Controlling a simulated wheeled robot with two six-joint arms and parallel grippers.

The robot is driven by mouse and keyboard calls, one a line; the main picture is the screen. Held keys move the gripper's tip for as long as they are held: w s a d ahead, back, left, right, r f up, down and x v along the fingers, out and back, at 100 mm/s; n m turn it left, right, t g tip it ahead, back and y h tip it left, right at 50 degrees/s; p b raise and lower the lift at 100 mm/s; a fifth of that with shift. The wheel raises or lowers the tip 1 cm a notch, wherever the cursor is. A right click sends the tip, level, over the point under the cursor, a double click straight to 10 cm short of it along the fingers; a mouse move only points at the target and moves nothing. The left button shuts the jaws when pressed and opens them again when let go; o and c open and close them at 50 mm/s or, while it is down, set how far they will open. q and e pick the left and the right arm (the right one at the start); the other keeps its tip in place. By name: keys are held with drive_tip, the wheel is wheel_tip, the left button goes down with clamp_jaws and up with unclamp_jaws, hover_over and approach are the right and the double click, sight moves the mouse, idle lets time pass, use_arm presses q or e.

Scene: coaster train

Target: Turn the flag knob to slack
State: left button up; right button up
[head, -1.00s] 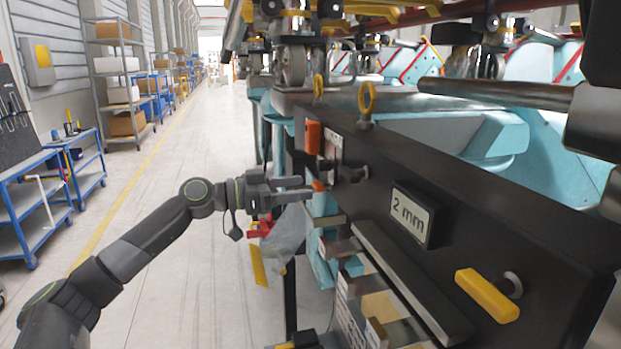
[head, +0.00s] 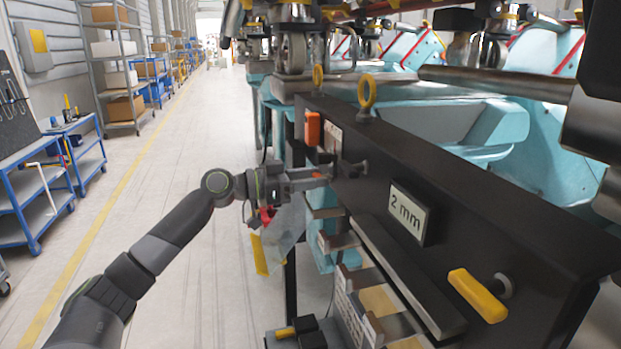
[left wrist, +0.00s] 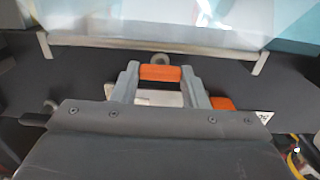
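The flag knob (head: 320,175) is a small orange piece on the side of the dark panel (head: 450,215), mostly hidden by my gripper in the head view. My left gripper (head: 312,180) reaches in from the left to the panel. In the left wrist view the orange knob (left wrist: 160,73) lies as a bar between the two grey fingers (left wrist: 160,85), which meet both its ends. The gripper looks shut on it. A white label shows partly behind the fingers. My right gripper is in neither view.
An orange block (head: 313,128) sits higher on the panel. Yellow eye rings (head: 367,91) stand on the panel's top. The aisle floor (head: 150,215) at left is clear.

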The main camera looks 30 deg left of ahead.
use_arm(q)
drive_tip(key=shift+c, duration=1.4)
drive_tip(key=shift+w+a+f+n+p, duration=0.1)
drive_tip(key=shift+n+p, duration=0.75)
drive_tip(key=shift+n, duration=3.65)
drive_tip(key=shift+a+n+p, duration=0.1)
drive_tip(key=shift+n+p, duration=0.7)
drive_tip(key=shift+n, duration=3.7)
drive_tip(key=shift+d, duration=0.1)
drive_tip(key=o, duration=1)
drive_tip(key=shift+f, duration=0.1)
